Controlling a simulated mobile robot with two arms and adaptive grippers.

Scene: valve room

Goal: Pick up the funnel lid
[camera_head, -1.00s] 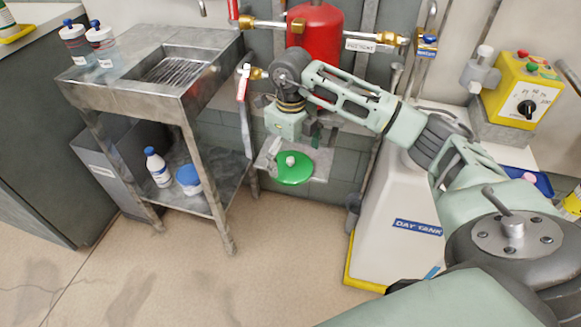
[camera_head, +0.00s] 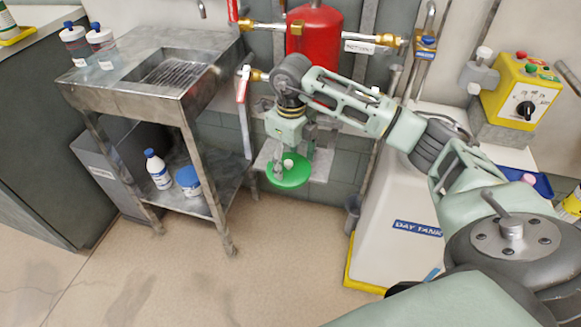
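The funnel lid (camera_head: 290,179) is a round green disc with a pale knob (camera_head: 288,165) on top. It is at the small grey shelf below the red tank. My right gripper (camera_head: 292,161) points down over the lid, close around the knob. Its fingers look apart, one on each side of the knob, with the knob showing between them. Whether they touch the knob is hard to tell at this size. The gripper covers the lid's back part. What lies under the lid is hidden. My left gripper is not in view.
A steel sink table (camera_head: 115,92) with bottles stands at the left. A red tank (camera_head: 318,38) with brass pipe fittings is behind my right arm. The white day tank (camera_head: 395,255) stands right of the lid. The floor in front is clear.

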